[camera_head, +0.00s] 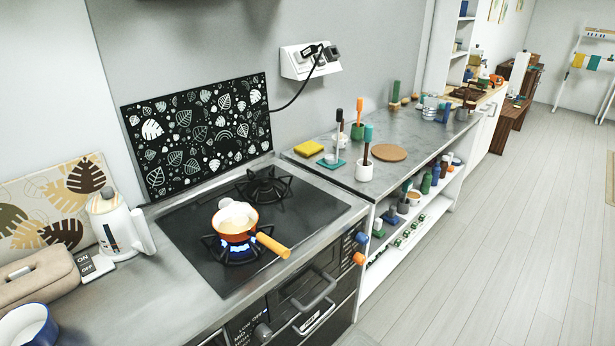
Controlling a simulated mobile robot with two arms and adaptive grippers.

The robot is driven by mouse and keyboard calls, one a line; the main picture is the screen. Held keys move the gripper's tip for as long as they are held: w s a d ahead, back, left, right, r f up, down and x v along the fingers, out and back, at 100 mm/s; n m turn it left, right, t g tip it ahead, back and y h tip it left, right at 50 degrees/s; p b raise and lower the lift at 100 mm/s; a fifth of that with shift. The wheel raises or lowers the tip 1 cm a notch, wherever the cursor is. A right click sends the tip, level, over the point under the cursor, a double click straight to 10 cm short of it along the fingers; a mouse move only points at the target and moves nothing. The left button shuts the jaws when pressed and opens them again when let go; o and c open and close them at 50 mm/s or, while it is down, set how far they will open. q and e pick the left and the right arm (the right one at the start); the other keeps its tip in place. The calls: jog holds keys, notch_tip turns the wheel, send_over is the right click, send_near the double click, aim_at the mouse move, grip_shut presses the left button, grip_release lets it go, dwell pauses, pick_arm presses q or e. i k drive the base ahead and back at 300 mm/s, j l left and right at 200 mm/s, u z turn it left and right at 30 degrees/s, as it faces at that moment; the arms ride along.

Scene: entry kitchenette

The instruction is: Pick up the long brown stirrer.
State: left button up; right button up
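Several upright stick-like tools stand on the grey counter (405,134) right of the stove. One has a brown shaft (366,154) and a teal top, and stands in a small white cup (364,173). To the left, another tool with a dark brown top (339,116) stands near a teal mat (331,163). I cannot tell for sure which is the long brown stirrer. Neither of my grippers is in view.
An orange pan (235,238) sits over a lit blue flame, its yellow handle (272,245) pointing toward the front edge. A yellow sponge (308,148) and a round brown board (389,152) lie near the cups. The floor (480,240) in front is clear.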

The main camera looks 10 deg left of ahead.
aim_at(368, 128)
jog(key=i+l+u, duration=0.1)
jog(key=u, duration=0.25)
jog(key=i+l+u, duration=0.15)
jog(key=u, duration=0.25)
jog(key=i+l+u, duration=0.1)
jog(key=l, duration=0.25)
jog(key=i+l+u, duration=0.1)
jog(key=i+l, duration=0.2)
jog(key=i+l+u, duration=0.1)
jog(key=l, duration=0.3)
jog(key=i+l+u, duration=0.15)
jog(key=l, duration=0.25)
jog(key=i+l+u, duration=0.1)
jog(key=i+l, duration=0.15)
jog(key=l, duration=0.15)
